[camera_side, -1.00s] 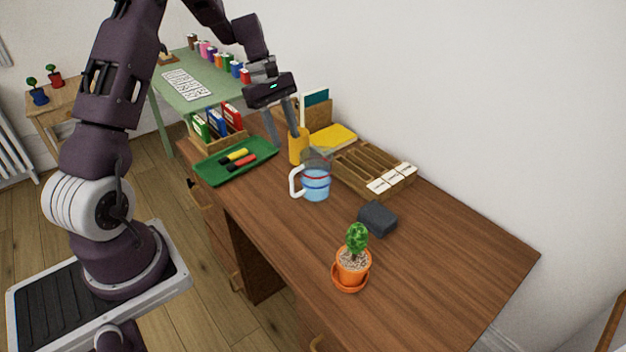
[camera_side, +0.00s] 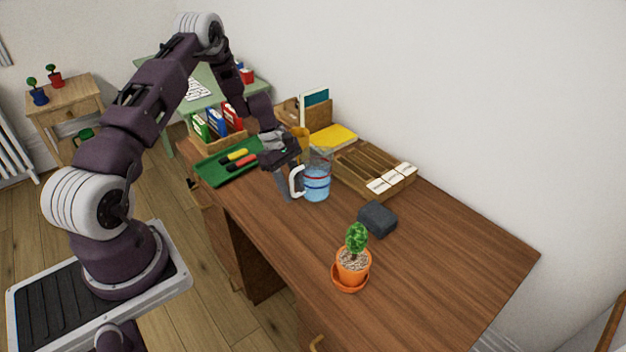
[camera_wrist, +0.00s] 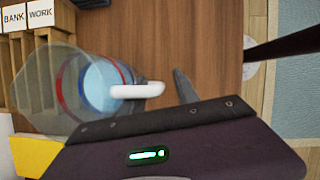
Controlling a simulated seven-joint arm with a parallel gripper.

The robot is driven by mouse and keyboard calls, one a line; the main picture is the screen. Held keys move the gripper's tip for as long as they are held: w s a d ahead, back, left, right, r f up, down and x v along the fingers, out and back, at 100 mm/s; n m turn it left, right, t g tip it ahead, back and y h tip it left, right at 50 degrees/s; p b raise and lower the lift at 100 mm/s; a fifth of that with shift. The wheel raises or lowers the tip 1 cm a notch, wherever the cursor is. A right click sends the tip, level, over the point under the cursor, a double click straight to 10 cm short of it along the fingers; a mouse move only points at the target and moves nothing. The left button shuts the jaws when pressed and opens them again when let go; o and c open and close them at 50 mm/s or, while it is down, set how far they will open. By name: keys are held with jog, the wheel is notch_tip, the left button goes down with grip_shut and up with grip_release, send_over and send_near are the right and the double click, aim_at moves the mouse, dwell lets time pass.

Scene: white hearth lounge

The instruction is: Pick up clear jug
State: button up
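The clear jug (camera_side: 317,184) stands upright on the wooden desk. It has blue and red bands, bluish contents and a white handle (camera_side: 296,181) facing left. My gripper (camera_side: 288,190) points down right beside the handle. In the wrist view the jug (camera_wrist: 98,88) is at left, with its handle reaching right. One finger (camera_wrist: 185,88) shows just right of the handle's end, apart from it. The gripper looks open and holds nothing that I can see.
A green tray (camera_side: 215,172) with markers lies left of the jug. A wooden card sorter (camera_side: 365,165) stands close behind it at right. A dark grey block (camera_side: 377,218) and a potted cactus (camera_side: 353,265) are in front. The desk's right end is clear.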

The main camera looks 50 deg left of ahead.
grip_shut()
dwell(1.4)
